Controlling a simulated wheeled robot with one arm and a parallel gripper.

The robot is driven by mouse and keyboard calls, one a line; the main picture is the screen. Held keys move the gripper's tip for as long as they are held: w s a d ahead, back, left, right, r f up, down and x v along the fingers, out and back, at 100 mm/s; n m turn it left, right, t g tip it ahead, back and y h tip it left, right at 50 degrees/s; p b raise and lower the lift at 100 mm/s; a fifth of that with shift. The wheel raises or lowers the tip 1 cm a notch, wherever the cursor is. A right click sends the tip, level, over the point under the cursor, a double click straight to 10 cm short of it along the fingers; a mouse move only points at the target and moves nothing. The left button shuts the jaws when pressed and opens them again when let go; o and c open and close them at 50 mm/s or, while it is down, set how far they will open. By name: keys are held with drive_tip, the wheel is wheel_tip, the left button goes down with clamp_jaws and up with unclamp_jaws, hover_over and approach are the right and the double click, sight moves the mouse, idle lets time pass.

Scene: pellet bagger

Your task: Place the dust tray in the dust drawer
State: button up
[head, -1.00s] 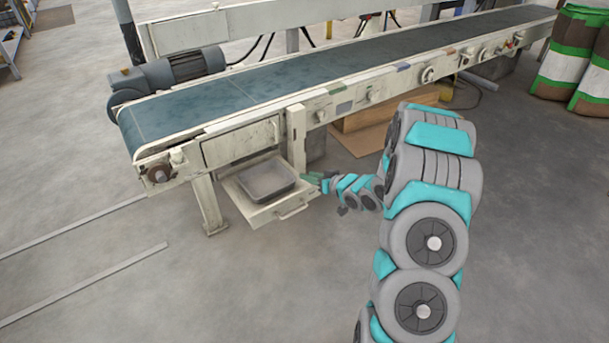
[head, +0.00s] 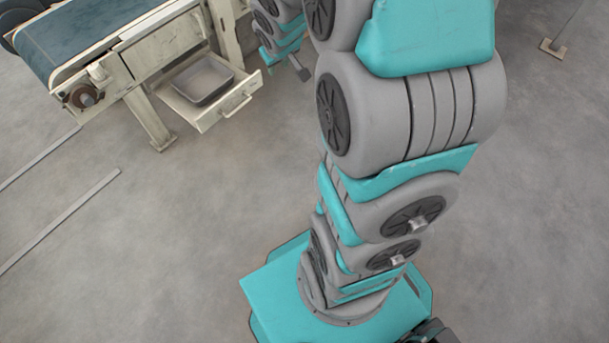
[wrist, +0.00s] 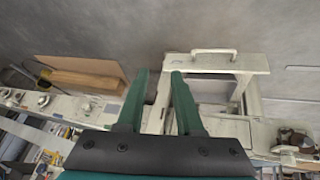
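The dust tray (head: 202,80), a shallow grey pan, sits in the pulled-out dust drawer (head: 208,122) under the conveyor's near end. It looks level and inside the drawer walls. In the wrist view the drawer front with its handle (wrist: 214,64) is at upper right, and part of the grey tray (wrist: 212,87) shows behind it. My gripper (wrist: 159,73) is open, with two green fingers apart and nothing between them. The fingers are beside the drawer, and I cannot tell whether they touch it. In the head view the fingertips are not clear.
The conveyor (head: 85,30) stands above the drawer, with a leg (head: 147,118) to the drawer's left. A cardboard piece and wooden block (wrist: 85,80) lie under the conveyor. The floor in front of the drawer is clear. Metal strips (head: 60,220) lie on the floor at left.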

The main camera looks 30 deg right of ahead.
drive_tip(key=s+a+r+g, duration=0.2)
drive_tip(key=s+a, duration=0.2)
drive_tip(key=s, duration=0.7)
drive_tip(key=s+a+r+g+y, duration=0.1)
drive_tip(key=s+a+r+g, duration=0.2)
drive_tip(key=s, duration=0.8)
drive_tip(key=s+a+r+g+y, duration=0.1)
drive_tip(key=s+a, duration=0.5)
drive_tip(key=s, duration=0.6)
drive_tip(key=shift+a+r+g, duration=0.15)
drive_tip(key=shift+r+g, duration=0.55)
drive_tip(key=shift+r, duration=0.1)
